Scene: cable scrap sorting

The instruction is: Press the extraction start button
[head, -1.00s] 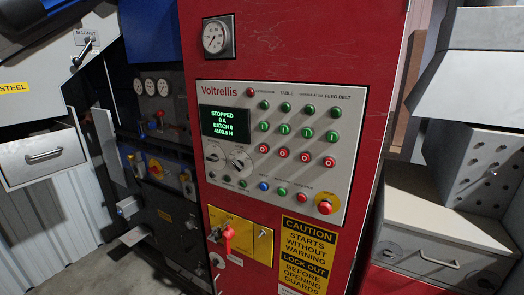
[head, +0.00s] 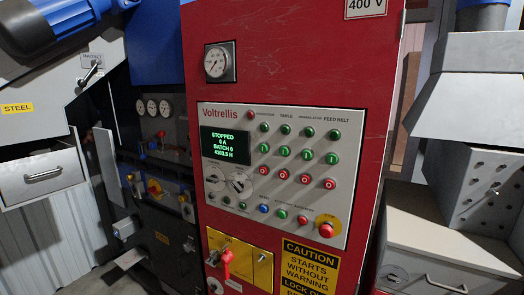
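The control panel (head: 225,118) is a light grey plate on a red cabinet, marked Voltrellis. It has a row of small green lamps, a row of green buttons marked I, and a row of red buttons marked O. The leftmost column heading is small and seems to read extraction. The leftmost green button (head: 264,148) under it is the extraction start button. The lit display (head: 226,146) reads STOPPED, 0 A, BATCH 0. Neither of my grippers shows in the head view.
A red emergency stop (head: 326,231) on a yellow plate sits at the panel's lower right. Below are a red handle (head: 227,262) on a yellow plate and a caution sign (head: 310,268). A grey drawer unit (head: 440,240) stands right, a steel drawer (head: 42,178) left.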

